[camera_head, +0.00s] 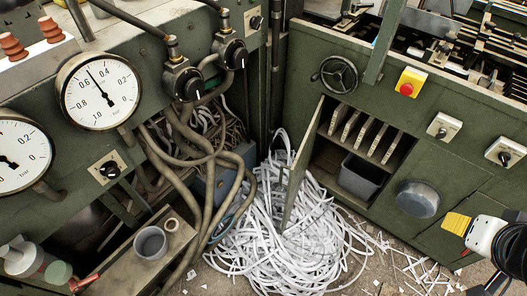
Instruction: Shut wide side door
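The wide side door (302,165) is a dark green panel on the right-hand machine. It stands open, swung out from the left side of a cabinet opening, and shows nearly edge-on. Its lower part stands among a heap of white paper strips. The opening (325,180) shows upright slotted boards and a grey bin (361,178) inside.
Paper strips (270,240) cover the floor around the door. A handwheel (339,74), a red button on a yellow box (409,83) and a round grey knob (417,199) stick out from the right machine. Hoses and gauges (101,91) crowd the left machine.

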